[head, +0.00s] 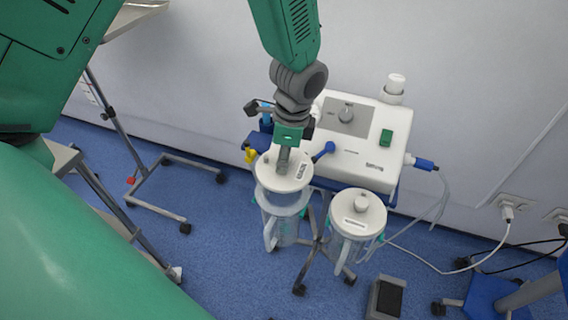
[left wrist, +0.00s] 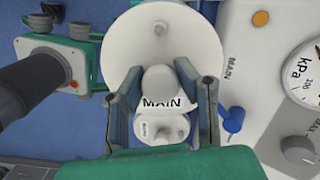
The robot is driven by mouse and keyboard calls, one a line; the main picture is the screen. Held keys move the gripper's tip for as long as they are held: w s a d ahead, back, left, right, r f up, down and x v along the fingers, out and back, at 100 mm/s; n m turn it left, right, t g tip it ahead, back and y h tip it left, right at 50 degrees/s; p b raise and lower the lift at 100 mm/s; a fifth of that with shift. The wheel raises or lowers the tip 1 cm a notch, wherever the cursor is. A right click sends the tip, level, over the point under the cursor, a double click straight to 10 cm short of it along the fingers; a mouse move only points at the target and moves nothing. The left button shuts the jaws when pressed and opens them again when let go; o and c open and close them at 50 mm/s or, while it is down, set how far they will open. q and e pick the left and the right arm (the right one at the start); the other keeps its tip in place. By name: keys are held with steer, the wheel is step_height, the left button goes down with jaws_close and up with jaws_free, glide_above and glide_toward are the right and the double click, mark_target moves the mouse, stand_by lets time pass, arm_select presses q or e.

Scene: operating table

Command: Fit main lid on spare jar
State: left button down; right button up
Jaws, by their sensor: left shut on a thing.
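The main lid (head: 268,171) is a white disc. My left gripper (head: 285,152) comes down from above and is shut on that knob, with one finger on each side in the left wrist view (left wrist: 160,84). The lid is over a clear jar (head: 287,230). I cannot tell whether it touches the rim. A second clear jar (head: 352,250) stands to the right, with a white labelled lid (head: 345,207) on top. Its label is too small to read. My right gripper is not in view.
A white suction unit (head: 370,140) with a dial and green switch stands behind the jars. Its gauge (left wrist: 302,75) shows in the left wrist view. A wheeled stand (head: 318,250), a foot pedal (head: 386,297) and cables are low down.

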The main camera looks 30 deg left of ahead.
mark_target(281, 175)
arm_select(q)
steer(key=shift+a, duration=0.45)
steer(key=shift+p, duration=0.75)
steer(key=f, duration=0.1)
steer(key=f+b, duration=0.2)
steer(key=shift+d+f, duration=0.3)
steer(key=shift+a+f+b, duration=0.1)
steer(key=shift+f+b, duration=0.2)
steer(key=shift+f, duration=0.35)
steer(key=shift+a+f, duration=0.15)
steer(key=shift+f, duration=0.35)
